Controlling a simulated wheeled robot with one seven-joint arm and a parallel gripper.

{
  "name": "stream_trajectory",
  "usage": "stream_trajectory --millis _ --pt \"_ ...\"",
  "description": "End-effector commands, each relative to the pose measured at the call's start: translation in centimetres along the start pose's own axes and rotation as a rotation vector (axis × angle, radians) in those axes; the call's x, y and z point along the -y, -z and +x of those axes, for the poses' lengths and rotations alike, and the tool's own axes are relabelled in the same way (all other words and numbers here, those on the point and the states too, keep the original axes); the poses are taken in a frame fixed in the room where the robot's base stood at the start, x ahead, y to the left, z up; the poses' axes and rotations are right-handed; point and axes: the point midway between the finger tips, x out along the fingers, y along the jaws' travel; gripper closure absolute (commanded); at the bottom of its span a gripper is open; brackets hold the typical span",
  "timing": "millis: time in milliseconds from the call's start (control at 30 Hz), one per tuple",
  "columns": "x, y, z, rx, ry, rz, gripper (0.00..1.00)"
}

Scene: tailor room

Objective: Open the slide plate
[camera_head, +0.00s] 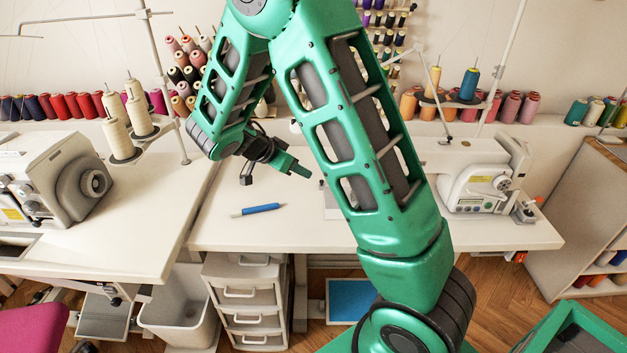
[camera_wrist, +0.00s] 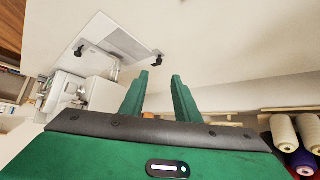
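The sewing machine (camera_head: 478,185) stands at the right of the middle table, partly behind my arm. A pale plate area (camera_head: 331,205) in the tabletop shows beside my arm, mostly hidden by it. In the wrist view, a grey slide plate (camera_wrist: 128,43) lies next to a white panel at upper left, with small black parts near its edges. Whether it is open or shut I cannot tell. My gripper (camera_head: 300,170) hovers above the table, left of the plate area. In the wrist view, its two green fingers (camera_wrist: 160,82) are apart with nothing between them.
A blue pen-like tool (camera_head: 257,210) lies on the table (camera_head: 240,236), left of the plate area. Another machine (camera_head: 55,180) stands on the left table. Thread cones (camera_head: 140,115) and spool racks line the back. The table's middle is mostly clear.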

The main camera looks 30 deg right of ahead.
Motion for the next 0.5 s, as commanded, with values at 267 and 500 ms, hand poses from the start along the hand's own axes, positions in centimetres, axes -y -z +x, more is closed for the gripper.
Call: stream_trajectory --millis 267,500 --pt "0.0 0.0 3.1 -0.007 -0.006 0.008 0.71" --pt "0.0 -0.1 7.3 -0.005 -0.004 0.006 0.71"
